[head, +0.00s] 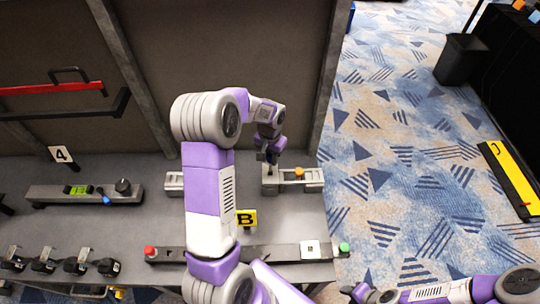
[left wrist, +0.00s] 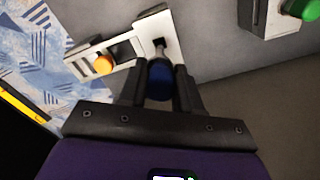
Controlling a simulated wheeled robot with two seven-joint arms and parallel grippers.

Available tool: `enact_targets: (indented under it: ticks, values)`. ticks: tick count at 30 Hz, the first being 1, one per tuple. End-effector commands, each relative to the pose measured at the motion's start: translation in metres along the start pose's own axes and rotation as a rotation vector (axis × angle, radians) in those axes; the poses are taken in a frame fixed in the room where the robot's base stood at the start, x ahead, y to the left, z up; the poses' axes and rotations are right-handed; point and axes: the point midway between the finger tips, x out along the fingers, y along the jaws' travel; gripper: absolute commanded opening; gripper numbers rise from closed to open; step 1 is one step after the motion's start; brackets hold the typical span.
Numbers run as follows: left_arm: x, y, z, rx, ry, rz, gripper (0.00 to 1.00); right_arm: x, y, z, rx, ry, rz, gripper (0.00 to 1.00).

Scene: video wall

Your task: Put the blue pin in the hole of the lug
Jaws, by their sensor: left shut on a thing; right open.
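My left gripper (head: 268,157) is shut on the blue pin (left wrist: 160,79), gripping its thick blue head. The pin's thin metal shank (left wrist: 160,49) points away from the fingers toward a pale metal piece (left wrist: 178,40), which looks like the lug. The shank's end meets a dark spot there; I cannot tell whether it is in the hole or just in front of it. In the head view the lug (head: 269,187) lies just below my left gripper. My right gripper (head: 365,293) is open and empty at the bottom edge, right of the bench.
An orange knob (head: 299,173) sits on the fixture beside the lug. A long bar (head: 270,252) with red and green buttons runs along the bench front. A yellow B sign (head: 246,218) stands near my left arm. Panels rise behind; carpet lies right.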

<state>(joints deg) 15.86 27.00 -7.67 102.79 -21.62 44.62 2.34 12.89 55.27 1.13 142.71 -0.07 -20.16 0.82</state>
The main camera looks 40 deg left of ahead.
Motion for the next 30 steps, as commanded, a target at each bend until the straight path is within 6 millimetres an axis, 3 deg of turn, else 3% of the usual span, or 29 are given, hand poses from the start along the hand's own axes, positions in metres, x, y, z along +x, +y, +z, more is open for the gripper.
enact_targets:
  ticks: [30]
  values:
    - [0.0065, 0.0, 0.0008, 0.0, 0.0, 0.0, 0.01, 0.0042, 0.0015, -0.0003, 0.0, 0.0, 0.0, 0.43]
